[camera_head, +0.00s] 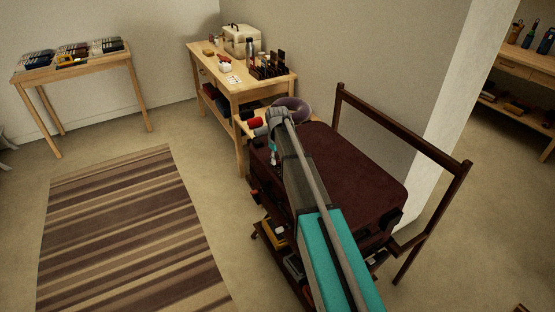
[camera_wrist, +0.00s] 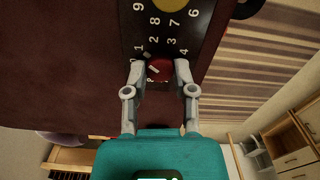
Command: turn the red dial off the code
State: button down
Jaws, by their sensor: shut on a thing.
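The red dial (camera_wrist: 158,69) sits on a black lock plate (camera_wrist: 186,34) with white digits, in the wrist view. A white pointer mark shows on its face. My gripper (camera_wrist: 158,73) has one finger on each side of the dial and is shut on it. The dark maroon suitcase (camera_head: 350,170) lies on a rack in the head view; its surface also fills the left of the wrist view (camera_wrist: 60,60). A yellow round part (camera_wrist: 171,4) shows at the top of the plate. In the head view my arm hides the lock and the dial.
A wooden table (camera_head: 236,85) with a box, bottle and several small items stands behind the suitcase. A wooden frame (camera_head: 400,140) rises at its right. A striped rug (camera_head: 130,230) and open floor lie left. Another table (camera_head: 75,68) stands far left.

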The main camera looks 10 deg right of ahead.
jog(key=shift+s+d, duration=0.1)
jog(key=shift+s, duration=0.05)
jog(key=shift+c, duration=2.2)
grip_release()
jog(key=shift+m, duration=0.4)
